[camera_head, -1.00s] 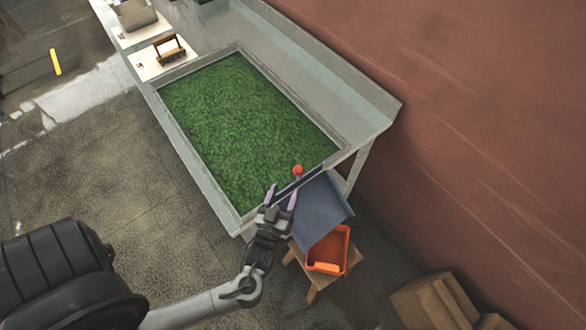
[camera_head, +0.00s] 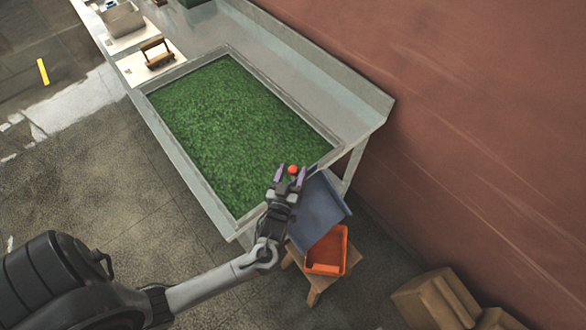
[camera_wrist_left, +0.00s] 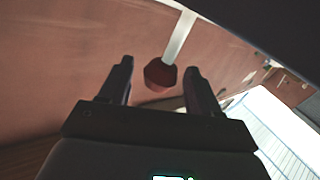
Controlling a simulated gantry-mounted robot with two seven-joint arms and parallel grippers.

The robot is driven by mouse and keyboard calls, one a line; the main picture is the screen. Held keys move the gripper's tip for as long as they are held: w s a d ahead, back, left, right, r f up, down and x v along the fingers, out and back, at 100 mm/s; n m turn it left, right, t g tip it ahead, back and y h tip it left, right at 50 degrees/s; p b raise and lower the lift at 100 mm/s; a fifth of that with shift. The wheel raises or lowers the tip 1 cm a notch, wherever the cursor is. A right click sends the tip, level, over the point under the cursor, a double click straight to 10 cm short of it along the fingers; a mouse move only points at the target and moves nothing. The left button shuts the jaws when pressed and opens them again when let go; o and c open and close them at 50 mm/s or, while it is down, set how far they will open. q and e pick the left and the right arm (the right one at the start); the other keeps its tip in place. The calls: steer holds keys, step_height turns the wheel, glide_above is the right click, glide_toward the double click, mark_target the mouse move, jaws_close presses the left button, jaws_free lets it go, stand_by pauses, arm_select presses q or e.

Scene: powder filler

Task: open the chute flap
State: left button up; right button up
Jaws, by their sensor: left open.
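The chute (camera_head: 322,212) is a blue-grey sloped sheet at the front end of the table. A red knob (camera_head: 293,169) shows at the top of the chute, by the edge of the green-filled tray. My left gripper (camera_head: 289,173) is open at the knob. In the left wrist view the knob (camera_wrist_left: 160,74) sits on a pale rod, between and slightly beyond the tips of the two fingers (camera_wrist_left: 157,78). I cannot tell if a finger touches it. The flap itself is mostly hidden behind my gripper. My right gripper is not in view.
The tray of green material (camera_head: 235,125) is set in the grey table (camera_head: 350,100). An orange bin (camera_head: 345,240) stands on a wooden stool (camera_head: 317,290) below the chute. Cardboard boxes (camera_head: 440,298) lie at the lower right. A wooden-handled tool (camera_head: 157,53) rests at the table's far end.

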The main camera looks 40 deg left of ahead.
arm_select(q)
steer(key=shift+w+a, duration=0.25)
steer(key=shift+w, duration=0.25)
steer(key=shift+c, duration=0.4)
jaws_close()
